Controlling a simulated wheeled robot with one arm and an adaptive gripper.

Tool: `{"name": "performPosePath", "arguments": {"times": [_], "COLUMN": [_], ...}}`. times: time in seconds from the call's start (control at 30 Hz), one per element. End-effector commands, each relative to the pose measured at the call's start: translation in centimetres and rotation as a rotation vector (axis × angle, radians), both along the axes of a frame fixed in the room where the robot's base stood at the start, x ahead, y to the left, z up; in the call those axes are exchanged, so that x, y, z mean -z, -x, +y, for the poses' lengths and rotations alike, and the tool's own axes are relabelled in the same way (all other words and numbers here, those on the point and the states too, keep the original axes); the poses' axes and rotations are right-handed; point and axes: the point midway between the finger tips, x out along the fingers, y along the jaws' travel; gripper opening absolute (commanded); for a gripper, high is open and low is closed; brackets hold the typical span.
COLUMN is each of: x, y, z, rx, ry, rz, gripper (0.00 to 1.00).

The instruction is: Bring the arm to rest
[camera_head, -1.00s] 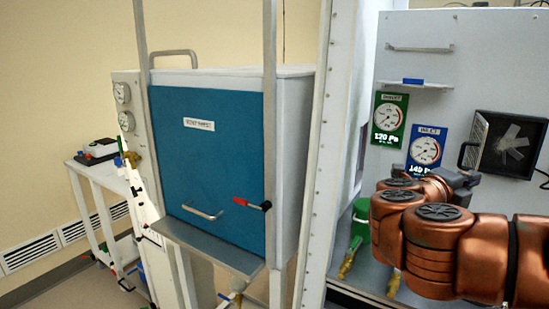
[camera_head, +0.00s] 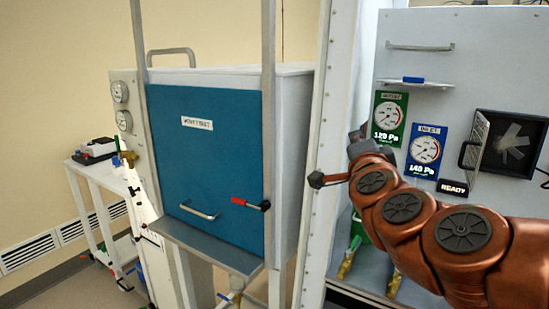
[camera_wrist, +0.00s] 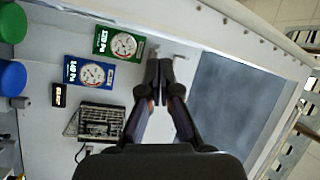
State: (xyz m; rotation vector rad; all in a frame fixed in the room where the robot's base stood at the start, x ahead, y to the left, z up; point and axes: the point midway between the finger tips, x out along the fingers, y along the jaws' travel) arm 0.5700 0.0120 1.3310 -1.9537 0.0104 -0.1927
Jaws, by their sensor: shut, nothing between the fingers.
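My gripper (camera_wrist: 159,82) shows in the wrist view with its two dark fingers together and nothing between them. In the head view my copper arm (camera_head: 400,207) enters from the lower right and bends up and left in front of the grey panel. Its dark end is near the green outlet gauge card and the white post, small and partly hidden by the arm, so the fingers are not clear there. I cannot tell the exact gap between the gripper and the panel.
The grey panel carries the green outlet gauge card (camera_head: 388,118), blue inlet gauge card (camera_head: 425,150), READY sign (camera_head: 453,188), a black framed fan box (camera_head: 507,142) and a small shelf (camera_head: 414,83). A white post (camera_head: 322,130) stands left of it, then a blue-fronted cabinet (camera_head: 208,150).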

Motion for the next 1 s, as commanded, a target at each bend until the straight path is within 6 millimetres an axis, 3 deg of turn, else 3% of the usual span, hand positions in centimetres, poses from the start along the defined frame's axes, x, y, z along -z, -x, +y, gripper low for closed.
{"name": "performPosePath", "arguments": {"times": [0.23,0.4,0.5,0.77,1.0], "x": [4.5,9.7,13.2,22.6,29.9], "y": [2.2,5.0,7.1,14.6,23.7], "z": [7.3,10.6,11.6,10.8,6.4], "rx": [-0.28,-0.451,-0.543,-0.747,-0.898], "ry": [0.24,0.409,0.504,0.721,0.853], "rz": [0.158,0.31,0.416,0.744,1.119], "gripper": [0.0,0.0,0.0,0.0,0.0]}}
